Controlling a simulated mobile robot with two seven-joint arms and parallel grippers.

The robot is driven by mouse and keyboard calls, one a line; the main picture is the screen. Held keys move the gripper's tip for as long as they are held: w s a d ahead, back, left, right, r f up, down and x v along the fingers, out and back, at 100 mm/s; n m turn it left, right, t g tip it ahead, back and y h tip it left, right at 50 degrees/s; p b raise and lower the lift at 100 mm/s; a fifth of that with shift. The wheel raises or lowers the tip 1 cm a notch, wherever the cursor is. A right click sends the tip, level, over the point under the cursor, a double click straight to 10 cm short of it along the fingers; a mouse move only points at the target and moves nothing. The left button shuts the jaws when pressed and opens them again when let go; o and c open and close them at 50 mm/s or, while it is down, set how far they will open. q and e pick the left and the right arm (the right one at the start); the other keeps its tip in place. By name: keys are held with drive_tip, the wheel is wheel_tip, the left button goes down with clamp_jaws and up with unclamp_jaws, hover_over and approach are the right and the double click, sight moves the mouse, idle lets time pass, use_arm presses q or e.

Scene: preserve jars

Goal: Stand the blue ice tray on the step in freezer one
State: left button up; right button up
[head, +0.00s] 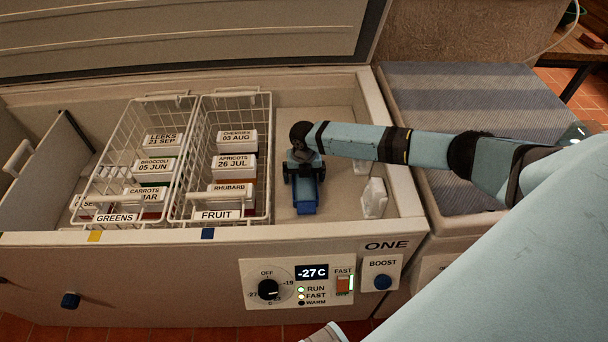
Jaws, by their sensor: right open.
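The blue ice tray (306,200) is in the right part of freezer one, on or just above the pale floor of the step (341,150); whether it touches is hard to tell. My right gripper (304,175) points down over the tray's far end. Its dark fingers are open, one to each side of the tray, and they hide its upper part.
Two white wire baskets, GREENS (116,217) and FRUIT (216,215), holding labelled boxes, stand left of the tray. A small white object (374,198) stands right of it by the freezer wall. The freezer lid (180,35) is raised. A control panel (310,282) is on the front.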

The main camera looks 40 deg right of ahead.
wheel_tip(320, 180, up, 14)
drive_tip(key=shift+p, duration=0.45)
idle(0.4)
